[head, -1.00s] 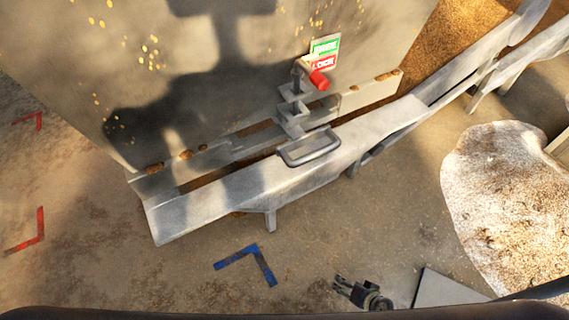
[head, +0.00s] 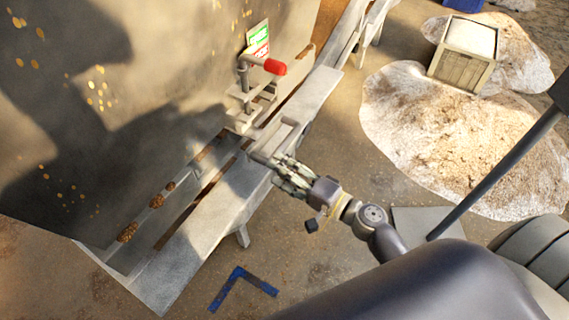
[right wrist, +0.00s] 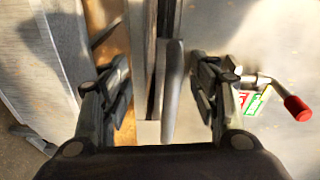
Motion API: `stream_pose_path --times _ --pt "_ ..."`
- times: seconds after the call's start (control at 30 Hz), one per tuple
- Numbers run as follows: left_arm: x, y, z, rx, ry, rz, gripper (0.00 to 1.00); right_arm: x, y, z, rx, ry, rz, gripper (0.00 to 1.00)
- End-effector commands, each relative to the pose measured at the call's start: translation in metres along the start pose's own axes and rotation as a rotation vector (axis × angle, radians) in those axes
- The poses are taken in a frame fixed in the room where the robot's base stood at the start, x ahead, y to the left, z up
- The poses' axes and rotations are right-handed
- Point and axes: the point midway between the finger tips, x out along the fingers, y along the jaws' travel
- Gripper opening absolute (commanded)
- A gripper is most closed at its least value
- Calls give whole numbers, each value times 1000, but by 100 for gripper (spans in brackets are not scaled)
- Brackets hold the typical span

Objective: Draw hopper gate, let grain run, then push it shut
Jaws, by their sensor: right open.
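The hopper (head: 150,60) is a large grey bin at the left of the head view. The metal gate handle (head: 280,136) is at its foot, above a pale trough (head: 215,215). A latch with a red knob (head: 275,67) stands just above the handle; it also shows at the right of the right wrist view (right wrist: 296,108). My right gripper (head: 278,167) is open at the near side of the handle. In the right wrist view its fingers (right wrist: 165,88) are spread on either side of an upright grey bar (right wrist: 172,90); contact cannot be told. My left gripper is out of view.
A green and red label (head: 258,40) is on the hopper wall. Small brown clumps (head: 128,232) lie along the hopper's lower ledge. A pale grain heap (head: 430,120) and a wooden crate (head: 465,52) are to the right. A blue corner mark (head: 238,280) lies on open floor.

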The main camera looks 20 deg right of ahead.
Motion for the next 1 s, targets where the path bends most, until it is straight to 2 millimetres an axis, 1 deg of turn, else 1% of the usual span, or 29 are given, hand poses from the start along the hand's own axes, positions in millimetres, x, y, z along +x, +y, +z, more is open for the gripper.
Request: stream_pose_path --times 0.03,0.1,0.2,0.37,0.47,0.8,0.9,1.0 --pt "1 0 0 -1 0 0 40 0 -1 -8 23 22 -8 56" --pt "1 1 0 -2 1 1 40 0 -2 -18 58 51 -20 56" --pt "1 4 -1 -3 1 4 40 -1 -3 -29 100 84 -33 56" --pt "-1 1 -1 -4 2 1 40 3 -5 -36 126 105 -41 56" --pt "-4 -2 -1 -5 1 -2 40 14 -6 -38 127 105 -42 56" --pt "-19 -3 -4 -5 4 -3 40 74 -9 -44 125 104 -42 56" --pt "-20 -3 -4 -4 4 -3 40 88 -8 -45 126 105 -41 56" --pt "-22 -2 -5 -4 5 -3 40 98 -8 -46 125 105 -40 56"
